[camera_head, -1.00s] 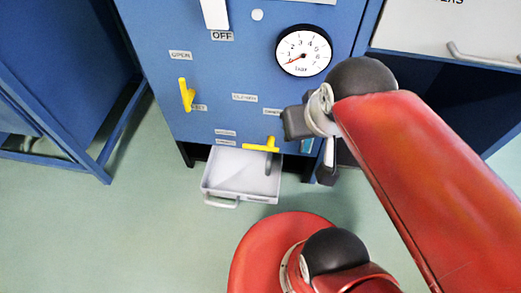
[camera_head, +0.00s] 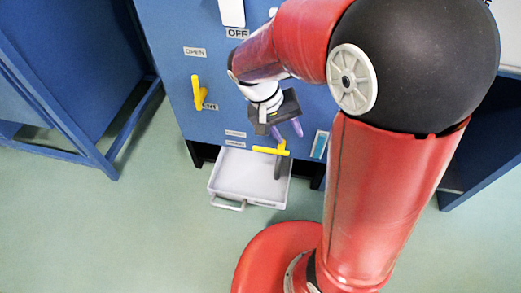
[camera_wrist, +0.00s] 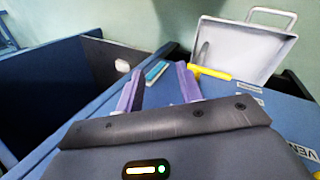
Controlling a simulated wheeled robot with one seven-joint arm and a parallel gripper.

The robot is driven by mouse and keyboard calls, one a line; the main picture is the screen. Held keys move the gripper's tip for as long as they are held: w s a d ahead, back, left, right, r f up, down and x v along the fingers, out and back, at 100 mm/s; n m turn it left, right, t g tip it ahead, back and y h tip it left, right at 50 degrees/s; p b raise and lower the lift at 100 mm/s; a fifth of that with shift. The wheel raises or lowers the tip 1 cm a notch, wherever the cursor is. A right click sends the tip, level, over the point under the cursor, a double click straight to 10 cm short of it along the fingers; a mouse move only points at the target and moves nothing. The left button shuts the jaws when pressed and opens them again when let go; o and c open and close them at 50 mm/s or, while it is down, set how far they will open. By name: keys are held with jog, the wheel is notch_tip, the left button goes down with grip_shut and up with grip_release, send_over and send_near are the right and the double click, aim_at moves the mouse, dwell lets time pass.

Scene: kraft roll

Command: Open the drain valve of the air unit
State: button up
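The air unit (camera_head: 165,60) is a blue cabinet. Its low yellow lever (camera_head: 270,150) lies crosswise above a grey spout (camera_head: 279,166), over a pale tray. In the wrist view the yellow lever (camera_wrist: 212,73) is just right of the right fingertip. My gripper (camera_head: 287,130) is in front of the cabinet, just above that lever in the head view. Its two purple fingers (camera_wrist: 160,75) are apart with nothing between them. I cannot tell whether a finger touches the lever.
The pale tray (camera_head: 232,178) with a handle sits below the lever. A second yellow lever (camera_head: 197,92) stands upright on the cabinet's left, below an OPEN label (camera_head: 195,51). A blue frame (camera_head: 70,110) stands at left. The green floor in front is clear at left.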

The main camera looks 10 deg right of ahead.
jog(key=w+a+f+h+b, duration=0.1)
jog(key=w+a+f+h, duration=0.25)
jog(key=f, duration=0.25)
jog(key=w+a+f+h+b, duration=0.1)
jog(key=w+a+f+h, duration=0.1)
jog(key=f+h, duration=0.35)
jog(key=n+t+h, duration=0.4)
jog(key=t, duration=0.5)
send_near(260, 149)
jog(key=x, duration=0.3)
jog(key=shift+w+f+x, duration=0.1)
jog(key=shift+f+x, duration=0.1)
jog(key=shift+x, duration=1.65)
jog(key=shift+w+f+x, duration=0.15)
jog(key=shift+x, duration=1.65)
jog(key=shift+a, duration=0.1)
grip_shut()
